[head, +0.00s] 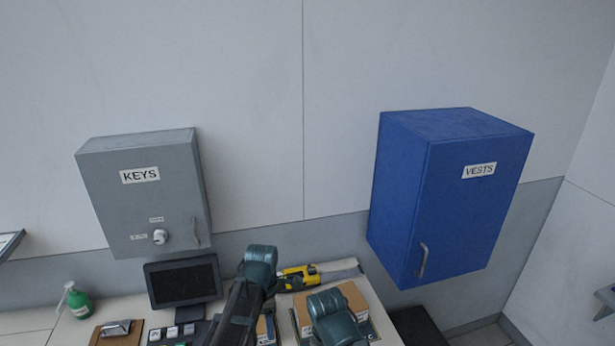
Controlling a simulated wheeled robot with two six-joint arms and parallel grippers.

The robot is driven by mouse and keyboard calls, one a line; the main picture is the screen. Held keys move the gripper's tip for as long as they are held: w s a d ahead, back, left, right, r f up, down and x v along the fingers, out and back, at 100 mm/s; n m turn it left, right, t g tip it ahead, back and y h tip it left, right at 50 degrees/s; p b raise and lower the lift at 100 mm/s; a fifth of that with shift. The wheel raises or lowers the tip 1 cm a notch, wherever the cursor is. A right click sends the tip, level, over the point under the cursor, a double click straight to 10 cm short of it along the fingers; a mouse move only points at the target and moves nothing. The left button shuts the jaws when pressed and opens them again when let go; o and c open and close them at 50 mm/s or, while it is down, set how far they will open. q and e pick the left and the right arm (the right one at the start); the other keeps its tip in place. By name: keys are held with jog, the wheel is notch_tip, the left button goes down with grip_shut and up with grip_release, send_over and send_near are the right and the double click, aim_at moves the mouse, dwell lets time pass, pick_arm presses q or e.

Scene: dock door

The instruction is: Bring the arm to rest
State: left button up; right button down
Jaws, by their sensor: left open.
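My left arm comes up from the bottom edge, dark with a teal rounded joint at its top. My left gripper (266,283) is open and seems empty, over the desk in front of the yellow tool. Its fingertips are hard to make out against the arm. Another teal arm part of mine shows at the bottom, right of it, over a cardboard box. My right gripper does not show.
A grey KEYS cabinet (140,195) and a blue VESTS cabinet (455,210) hang shut on the wall. The desk (110,305) holds a monitor (183,283), a green bottle (78,303), a clipboard (117,332), a yellow tool (298,277) and a cardboard box (352,296).

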pick_arm(q)
jog(key=s+d+f+m+b, duration=0.2)
jog(key=s+f+m+b, duration=0.4)
jog(key=m, duration=0.6)
jog(key=s+d+f+m+y+b, duration=0.1)
jog(key=s+d+f+m+b, duration=0.1)
jog(key=s+f+m+b, duration=0.5)
notch_tip(320, 180, down, 5)
jog(key=m+b, duration=0.4)
jog(key=m, duration=0.1)
jog(key=shift+r+m+b, duration=0.15)
jog(key=shift+m+b, duration=0.15)
